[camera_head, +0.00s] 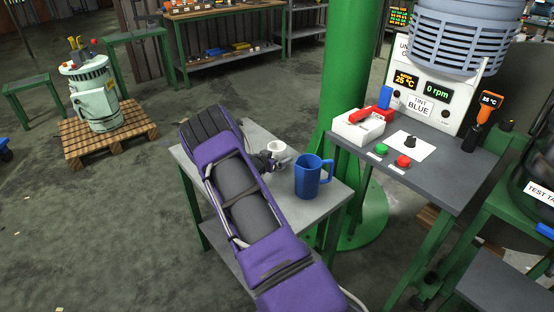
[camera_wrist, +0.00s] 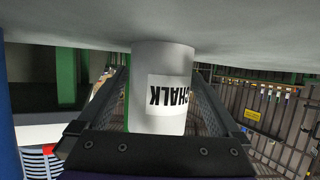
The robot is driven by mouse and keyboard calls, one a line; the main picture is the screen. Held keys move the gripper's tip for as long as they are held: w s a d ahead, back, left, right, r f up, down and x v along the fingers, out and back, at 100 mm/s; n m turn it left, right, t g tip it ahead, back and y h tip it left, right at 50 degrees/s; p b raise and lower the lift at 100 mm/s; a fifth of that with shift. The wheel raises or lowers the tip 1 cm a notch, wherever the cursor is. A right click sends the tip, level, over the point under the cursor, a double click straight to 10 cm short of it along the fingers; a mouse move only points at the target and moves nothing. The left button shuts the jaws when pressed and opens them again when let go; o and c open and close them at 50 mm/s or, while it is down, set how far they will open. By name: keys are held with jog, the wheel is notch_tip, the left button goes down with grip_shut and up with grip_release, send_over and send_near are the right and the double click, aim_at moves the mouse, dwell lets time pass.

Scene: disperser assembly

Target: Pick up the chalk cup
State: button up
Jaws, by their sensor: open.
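The chalk cup (camera_head: 277,147) is a small white cup on the grey table, beside my gripper (camera_head: 268,160). In the wrist view, which is upside down, the chalk cup (camera_wrist: 160,60) fills the middle, with "CHALK" inverted on its label. My gripper (camera_wrist: 161,78) is open, with one finger on each side of the cup. The cup stands upright on the table surface. I cannot tell whether either finger touches it. My purple arm hides part of the table in the head view.
A blue mug (camera_head: 308,179) stands on the same table, to the right of the chalk cup. It shows as a blue strip (camera_wrist: 8,110) at the wrist view's left edge. A green pillar (camera_head: 350,90) and a bench (camera_head: 452,168) with buttons and a white box (camera_head: 358,128) stand beyond.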

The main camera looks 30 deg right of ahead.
jog(key=shift+c, duration=0.3)
jog(key=c, duration=1.2)
jog(key=shift+c, duration=0.8)
jog(key=shift+r, duration=0.2)
